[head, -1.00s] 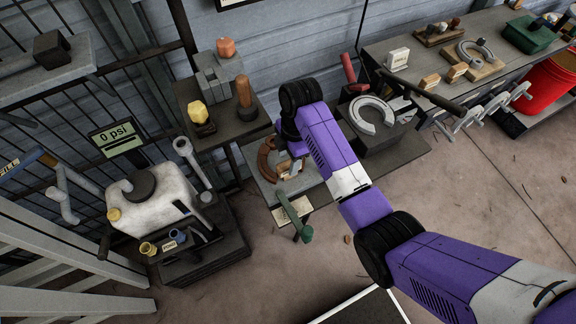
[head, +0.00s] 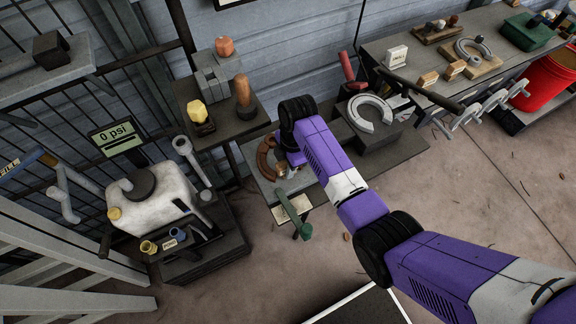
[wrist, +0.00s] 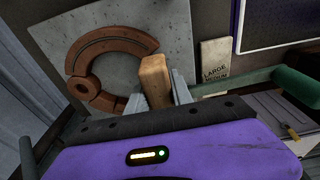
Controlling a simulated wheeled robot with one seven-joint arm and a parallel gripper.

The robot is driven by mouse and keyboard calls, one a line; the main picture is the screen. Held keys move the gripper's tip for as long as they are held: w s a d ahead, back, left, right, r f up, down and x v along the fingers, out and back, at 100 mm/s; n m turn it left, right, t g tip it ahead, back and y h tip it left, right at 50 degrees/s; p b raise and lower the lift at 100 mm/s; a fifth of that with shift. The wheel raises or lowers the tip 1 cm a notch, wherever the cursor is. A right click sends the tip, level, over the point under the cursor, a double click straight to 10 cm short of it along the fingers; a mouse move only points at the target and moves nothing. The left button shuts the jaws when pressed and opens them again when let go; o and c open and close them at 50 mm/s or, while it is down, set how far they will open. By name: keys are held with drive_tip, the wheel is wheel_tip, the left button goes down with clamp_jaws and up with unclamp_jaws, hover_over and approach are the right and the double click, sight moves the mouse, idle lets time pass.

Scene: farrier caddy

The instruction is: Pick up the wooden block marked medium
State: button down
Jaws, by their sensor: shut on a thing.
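A plain wooden block (wrist: 155,80) stands between the grey fingers of my gripper (wrist: 160,92) in the wrist view. My gripper is shut on it, and no marking shows on the faces I see. In the head view my gripper (head: 289,168) is low over the grey plate on the small shelf, largely hidden by my wrist.
A brown horseshoe-shaped piece (wrist: 100,50) lies on the grey plate (wrist: 180,22) left of the block. A green handle (head: 295,215) crosses the shelf front. A grey horseshoe (head: 369,114) rests on a dark block to the right.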

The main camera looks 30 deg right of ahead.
idle(0.3)
wheel_tip(320, 180, up, 20)
drive_tip(key=p, duration=0.5)
idle(0.5)
drive_tip(key=c, duration=2)
unclamp_jaws()
clamp_jaws()
